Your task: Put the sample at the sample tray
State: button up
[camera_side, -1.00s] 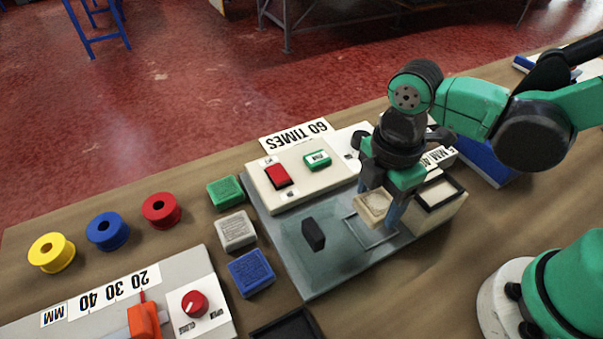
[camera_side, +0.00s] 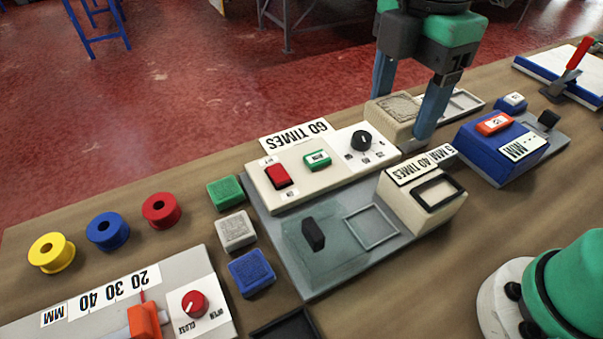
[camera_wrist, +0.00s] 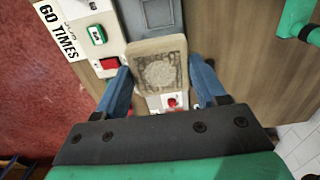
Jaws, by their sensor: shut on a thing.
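The sample is a beige block (camera_side: 392,109) with a worn round pattern on its top. In the wrist view the sample (camera_wrist: 158,68) sits between the fingertips of my gripper (camera_wrist: 161,85). A light tray with a raised square rim (camera_side: 472,101) lies just right of my gripper, partly hidden by the right finger; it looks like the sample tray. The square frame (camera_side: 388,239) on the grey machine plate is empty.
The control panel (camera_side: 290,198) with knob and switches stands in front of my gripper. A beige box (camera_side: 393,201) and a blue box (camera_side: 478,157) stand to the right. Green, grey and blue blocks and several spools lie left.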

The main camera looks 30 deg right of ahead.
jog(key=s+a, duration=0.4)
jog(key=a, duration=0.4)
jog(key=s+a, duration=0.5)
jog(key=a, duration=0.4)
notch_tip(320, 180, down, 16)
jog(key=shift+d+f, duration=0.1)
jog(key=shift+d, duration=0.05)
jog(key=shift+f, duration=2.1)
jog(key=shift+f, duration=0.15)
jog(key=o, duration=1.2)
jog(key=shift+o, duration=0.2)
